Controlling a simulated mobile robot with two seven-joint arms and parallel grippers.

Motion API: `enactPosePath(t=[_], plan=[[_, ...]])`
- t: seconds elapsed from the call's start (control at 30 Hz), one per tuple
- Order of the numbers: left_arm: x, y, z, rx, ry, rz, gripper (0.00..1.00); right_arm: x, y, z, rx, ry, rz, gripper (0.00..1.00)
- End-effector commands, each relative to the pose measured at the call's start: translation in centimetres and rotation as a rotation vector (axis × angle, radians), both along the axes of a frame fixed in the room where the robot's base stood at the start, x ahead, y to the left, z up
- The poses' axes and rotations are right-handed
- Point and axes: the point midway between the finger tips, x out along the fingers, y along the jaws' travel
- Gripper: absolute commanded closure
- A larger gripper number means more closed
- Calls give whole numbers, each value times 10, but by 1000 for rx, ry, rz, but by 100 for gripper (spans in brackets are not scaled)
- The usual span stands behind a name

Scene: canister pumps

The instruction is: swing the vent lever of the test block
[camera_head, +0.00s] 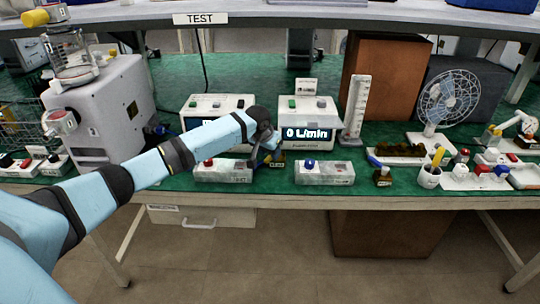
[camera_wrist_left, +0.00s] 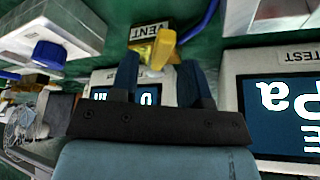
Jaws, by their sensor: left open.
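The yellow vent lever (camera_wrist_left: 163,47) shows in the left wrist view, beside a block with a VENT label (camera_wrist_left: 150,30). My left gripper (camera_wrist_left: 158,65) is open, with one dark blue finger on each side of the lever's near end. I cannot tell whether either finger touches it. In the head view my left gripper (camera_head: 268,152) reaches down in front of the flow meter, next to the small VENT block (camera_head: 277,165), and its wrist hides part of this area. My right gripper is not in view.
The flow meter (camera_head: 305,134) reads 0 L/min. A second display unit (camera_wrist_left: 280,95) stands close to the gripper in the wrist view. A box with a blue knob (camera_head: 324,173) and one with a red knob (camera_head: 222,171) stand along the bench's front.

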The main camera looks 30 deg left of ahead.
Motion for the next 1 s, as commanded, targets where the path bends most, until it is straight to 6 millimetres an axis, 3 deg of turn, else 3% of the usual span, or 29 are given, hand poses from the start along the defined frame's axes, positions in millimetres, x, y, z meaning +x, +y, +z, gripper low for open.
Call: enactPosePath(t=[0.13, 0.43, 0.63, 0.83, 1.0], plan=[[4, 0, -9, 1, 0, 1, 57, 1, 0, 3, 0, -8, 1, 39], [5, 0, -11, 0, -1, 0, 57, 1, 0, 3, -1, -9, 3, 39], [5, 0, -11, 0, -1, 0, 100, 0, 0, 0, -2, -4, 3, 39], [5, 0, -10, 0, 0, 4, 100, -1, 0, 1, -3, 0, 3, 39], [5, -5, -4, -2, 2, 67, 100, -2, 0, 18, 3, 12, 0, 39]])
